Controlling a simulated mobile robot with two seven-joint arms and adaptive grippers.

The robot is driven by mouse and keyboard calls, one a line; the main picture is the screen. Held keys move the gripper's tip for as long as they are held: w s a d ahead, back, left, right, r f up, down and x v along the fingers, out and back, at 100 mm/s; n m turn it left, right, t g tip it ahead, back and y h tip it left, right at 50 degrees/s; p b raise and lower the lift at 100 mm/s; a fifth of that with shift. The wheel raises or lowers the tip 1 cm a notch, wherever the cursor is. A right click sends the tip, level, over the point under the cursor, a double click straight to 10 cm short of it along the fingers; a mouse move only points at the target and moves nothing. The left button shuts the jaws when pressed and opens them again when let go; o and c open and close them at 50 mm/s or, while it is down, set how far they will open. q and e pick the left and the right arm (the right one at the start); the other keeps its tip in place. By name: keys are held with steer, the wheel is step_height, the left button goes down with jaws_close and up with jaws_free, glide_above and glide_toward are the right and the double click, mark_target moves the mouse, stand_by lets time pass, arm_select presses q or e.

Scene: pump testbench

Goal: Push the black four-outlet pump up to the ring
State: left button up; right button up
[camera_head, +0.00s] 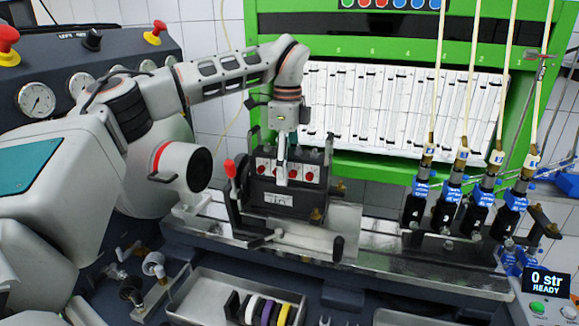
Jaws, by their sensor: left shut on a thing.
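The black four-outlet pump (288,207) stands upright on the metal rail of the bench, left of the middle. Its front has a row of red-and-white fittings and a pale label. My left gripper (282,178) comes down on the pump from above, its fingers at the pump's upper middle, shut on it. The fingers hide part of the pump's top and front. I cannot make out the ring for certain. My right gripper is not in view.
A red-tipped lever (231,170) stands at the pump's left. To the right, bare rail (385,243) leads to several black injectors (448,208) with blue fittings and hoses. A tray (205,287) with coloured discs lies in front. The display (549,281) reads "0 str READY".

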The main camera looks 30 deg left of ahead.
arm_select(q)
steer(key=shift+s+a+f, duration=0.1)
steer(key=shift+a, duration=0.15)
steer(key=shift+s+a, duration=0.1)
steer(key=shift+a, duration=0.45)
steer(key=o, duration=2.2)
steer(key=shift+a, duration=0.15)
steer(key=shift+c, duration=0.2)
